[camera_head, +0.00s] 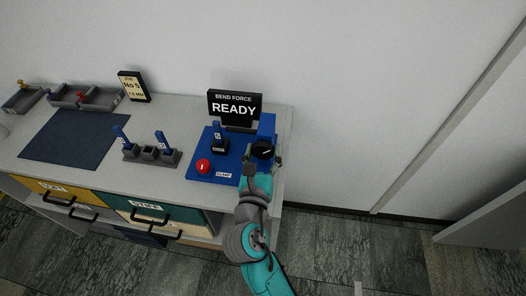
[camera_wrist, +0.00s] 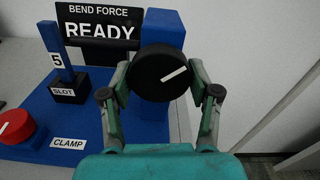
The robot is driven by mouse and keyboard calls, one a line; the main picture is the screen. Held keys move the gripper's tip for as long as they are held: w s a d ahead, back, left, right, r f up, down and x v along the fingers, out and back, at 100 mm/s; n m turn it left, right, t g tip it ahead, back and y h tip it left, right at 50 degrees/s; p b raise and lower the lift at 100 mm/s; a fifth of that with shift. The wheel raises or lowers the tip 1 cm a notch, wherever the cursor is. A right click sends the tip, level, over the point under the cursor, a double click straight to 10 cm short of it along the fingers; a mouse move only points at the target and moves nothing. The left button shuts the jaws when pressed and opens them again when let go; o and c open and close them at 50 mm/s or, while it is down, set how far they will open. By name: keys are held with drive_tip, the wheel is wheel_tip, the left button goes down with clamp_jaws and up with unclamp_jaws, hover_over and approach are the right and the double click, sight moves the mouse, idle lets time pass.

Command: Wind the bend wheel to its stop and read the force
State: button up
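The bend wheel (camera_wrist: 159,73) is a black disc with a white mark, on the blue press (camera_head: 230,165). In the head view the wheel (camera_head: 263,150) is partly covered by my gripper (camera_head: 264,161). In the wrist view the fingers of my gripper (camera_wrist: 160,84) stand on both sides of the wheel, close to its rim; I cannot tell whether they press on it. The white mark slants up to the right. The display (camera_wrist: 98,30) reads "BEND FORCE READY". A blue strip marked 5 (camera_wrist: 58,60) stands upright in the black slot block (camera_wrist: 69,90).
A red clamp knob (camera_head: 203,166) is at the press's front left. A grey rack (camera_head: 151,154) holds blue strips. A sign reading "No 5" (camera_head: 132,86), a dark mat (camera_head: 74,138) and grey trays (camera_head: 78,97) are farther left. The floor to the right is clear.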

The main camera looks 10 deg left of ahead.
drive_tip(key=c, duration=0.5)
drive_tip(key=shift+a+m, duration=0.1)
drive_tip(key=shift+m, duration=1.6)
drive_tip(key=o, duration=1.2)
drive_tip(key=shift+s, duration=0.15)
drive_tip(key=s, duration=1.1)
drive_tip(key=shift+s+a, duration=0.2)
drive_tip(key=shift+s, duration=0.2)
drive_tip(key=shift+w, duration=0.1)
